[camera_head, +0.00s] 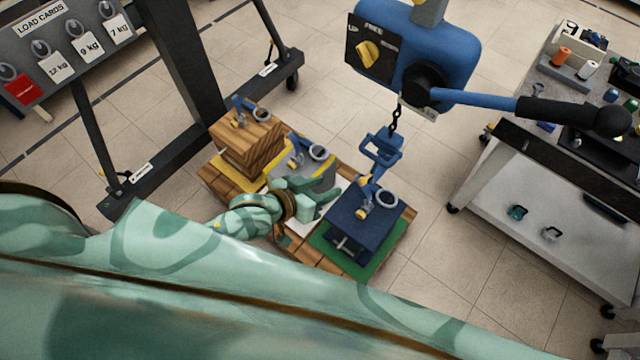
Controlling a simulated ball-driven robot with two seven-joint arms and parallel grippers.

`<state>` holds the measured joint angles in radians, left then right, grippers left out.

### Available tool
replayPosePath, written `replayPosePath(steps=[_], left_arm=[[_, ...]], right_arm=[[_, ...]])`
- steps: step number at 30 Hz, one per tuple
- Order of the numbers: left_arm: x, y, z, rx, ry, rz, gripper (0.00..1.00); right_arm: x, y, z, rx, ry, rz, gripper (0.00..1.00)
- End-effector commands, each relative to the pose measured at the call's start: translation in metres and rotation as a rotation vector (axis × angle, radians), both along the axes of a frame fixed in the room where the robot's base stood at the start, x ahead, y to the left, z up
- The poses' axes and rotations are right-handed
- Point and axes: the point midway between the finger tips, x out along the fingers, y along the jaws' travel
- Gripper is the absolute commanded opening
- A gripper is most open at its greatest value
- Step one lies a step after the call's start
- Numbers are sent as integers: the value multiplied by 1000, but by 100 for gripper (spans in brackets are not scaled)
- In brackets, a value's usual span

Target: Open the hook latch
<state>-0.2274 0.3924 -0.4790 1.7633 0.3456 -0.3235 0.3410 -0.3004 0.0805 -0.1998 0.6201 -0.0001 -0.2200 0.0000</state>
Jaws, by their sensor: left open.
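A blue hook (381,150) hangs on a dark chain below the blue hoist. Its lower end overlaps the dark blue load block (350,222) in the picture, near a grey ring (387,199) and a yellow-tipped blue lever (364,209). I cannot tell the latch apart from these parts, nor whether the hook touches the ring. My left gripper (326,203), green patterned, is open just left of the dark blue block, in front of the grey block. It appears to hold nothing. My right gripper is not in view.
The hoist (420,55) with a yellow knob and a long lever hangs above. A grey block (318,172) and a wooden block (247,140) stand on the wooden pallet (398,243). A cart (540,190) stands right, a dark frame (190,70) left. Tiled floor lies between.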

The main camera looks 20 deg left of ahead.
Motion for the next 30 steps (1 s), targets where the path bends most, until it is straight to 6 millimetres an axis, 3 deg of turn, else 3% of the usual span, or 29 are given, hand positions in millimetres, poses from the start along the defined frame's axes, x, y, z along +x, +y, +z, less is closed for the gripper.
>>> replayPosePath(steps=[22, 26, 29, 30], left_arm=[[-5, 4, 3, 30, -21, -17, 42], [-14, 33, -47, 177, 17, -22, 42], [-35, 69, -121, 315, 103, -8, 42], [-48, 84, -153, 368, 149, -4, 42]], right_arm=[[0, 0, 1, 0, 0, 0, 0], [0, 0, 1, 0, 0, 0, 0], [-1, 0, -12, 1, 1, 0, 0], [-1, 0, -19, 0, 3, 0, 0]])
